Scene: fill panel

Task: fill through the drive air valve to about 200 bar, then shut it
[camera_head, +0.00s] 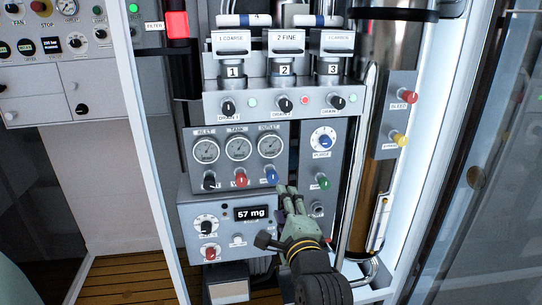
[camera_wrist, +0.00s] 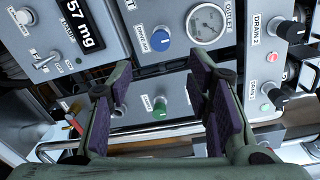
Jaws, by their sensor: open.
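My gripper (camera_head: 290,192) is open and empty in front of the lower panel, below the blue knob. In the wrist view its two purple-padded fingers (camera_wrist: 160,72) stand wide apart. A green knob (camera_wrist: 160,107) shows between them, with the blue knob (camera_wrist: 160,38) above. In the head view the green knob (camera_head: 322,183) is right of my gripper and the blue knob (camera_head: 271,175) just above it. The inlet gauge (camera_head: 206,151), tank gauge (camera_head: 238,147) and outlet gauge (camera_head: 271,146) have needles too small to read.
A display (camera_head: 251,213) reads 57 mg on the box left of my gripper. Filter housings 1 to 3 and drain knobs (camera_head: 285,105) sit above the gauges. A metal cylinder (camera_head: 372,205) stands at the right. Another control panel (camera_head: 75,40) is at the upper left.

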